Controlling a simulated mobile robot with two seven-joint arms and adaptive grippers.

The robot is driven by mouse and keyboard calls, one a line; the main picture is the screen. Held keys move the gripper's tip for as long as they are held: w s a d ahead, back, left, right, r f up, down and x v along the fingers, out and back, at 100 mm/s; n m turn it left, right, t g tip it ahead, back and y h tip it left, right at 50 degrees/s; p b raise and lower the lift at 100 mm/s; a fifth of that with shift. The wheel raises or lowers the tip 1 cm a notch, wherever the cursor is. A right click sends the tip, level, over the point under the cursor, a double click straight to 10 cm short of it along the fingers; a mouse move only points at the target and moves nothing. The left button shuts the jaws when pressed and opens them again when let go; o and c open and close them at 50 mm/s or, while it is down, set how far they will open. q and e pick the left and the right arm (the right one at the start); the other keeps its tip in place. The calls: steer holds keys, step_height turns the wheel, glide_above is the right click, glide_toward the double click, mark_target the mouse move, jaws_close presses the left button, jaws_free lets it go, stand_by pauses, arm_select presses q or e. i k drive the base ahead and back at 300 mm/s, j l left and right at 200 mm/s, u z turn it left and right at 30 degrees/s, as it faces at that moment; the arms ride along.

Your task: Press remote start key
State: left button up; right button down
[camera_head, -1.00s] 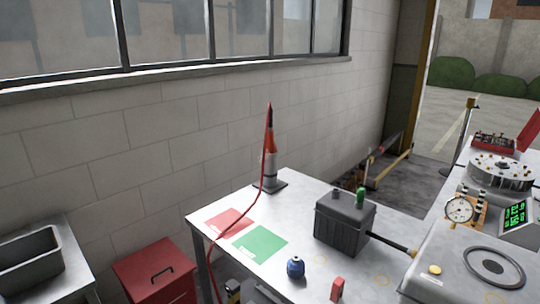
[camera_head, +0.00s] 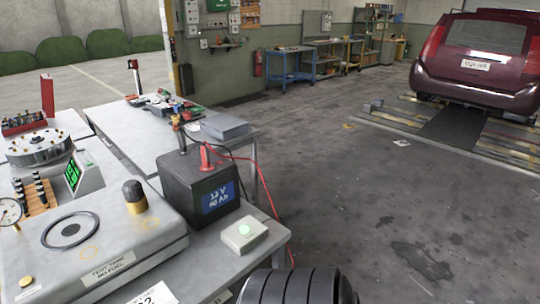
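A small pale box with a lit green round button (camera_head: 245,231) lies on the near right corner of the grey bench, in front of the battery. It looks like the remote start key, but no label on it can be read. Nothing touches the button. Neither of my grippers can be made out in the head view.
A black 12 V battery (camera_head: 200,188) with red and black leads stands behind the box. The test tank (camera_head: 95,245) fills the left. A black ribbed round thing (camera_head: 300,287), perhaps mine, is at the bottom edge. Open floor lies right, toward a maroon car (camera_head: 480,60).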

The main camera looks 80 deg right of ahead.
mark_target(245, 228)
steer(key=z, duration=2.25)
